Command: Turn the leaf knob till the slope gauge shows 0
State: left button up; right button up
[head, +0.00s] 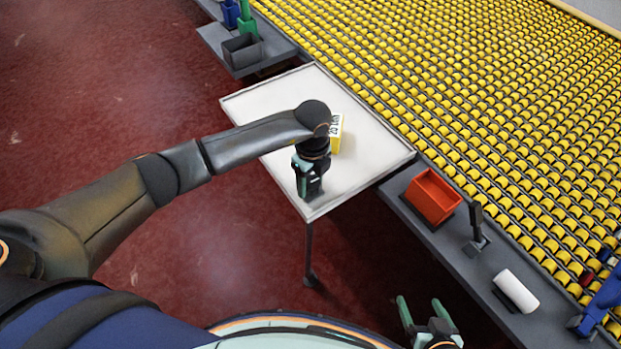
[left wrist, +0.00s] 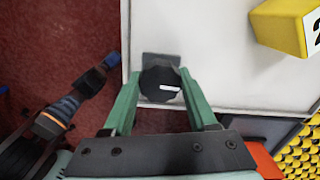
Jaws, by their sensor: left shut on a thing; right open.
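The dark round leaf knob (left wrist: 152,82) with a short white mark sits on a grey plate near the edge of the white leaf (left wrist: 225,50). My left gripper (left wrist: 160,78) is shut on the knob, one green finger on each side. In the head view my left gripper (head: 309,185) points down at the leaf's near corner and hides the knob. The yellow slope gauge (head: 336,138) stands on the leaf (head: 365,150), partly behind my left wrist. Its black figures are cut off and too unclear to read surely. My right gripper (head: 420,308) is open and empty at the bottom.
A bed of yellow rollers (head: 480,90) lies beyond the leaf. Its grey side rail (head: 450,235) carries a red bin (head: 433,196), a dark upright tool (head: 477,230) and a white roll (head: 516,290). A grey box (head: 243,52) is at the far left. A red floor is open to the left.

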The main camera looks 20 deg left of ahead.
pick_arm(q)
jog(key=shift+s+f+n, duration=0.25)
jog(key=shift+f+n, duration=0.05)
jog(key=shift+n, duration=0.2)
jog(key=o, duration=1.1)
jog(key=shift+c, duration=0.2)
jog(key=o, duration=0.3)
jog(key=shift+w, duration=0.15)
jog(key=shift+r, duration=0.1)
jog(key=shift+a, duration=0.1)
jog(key=shift+w, duration=0.1)
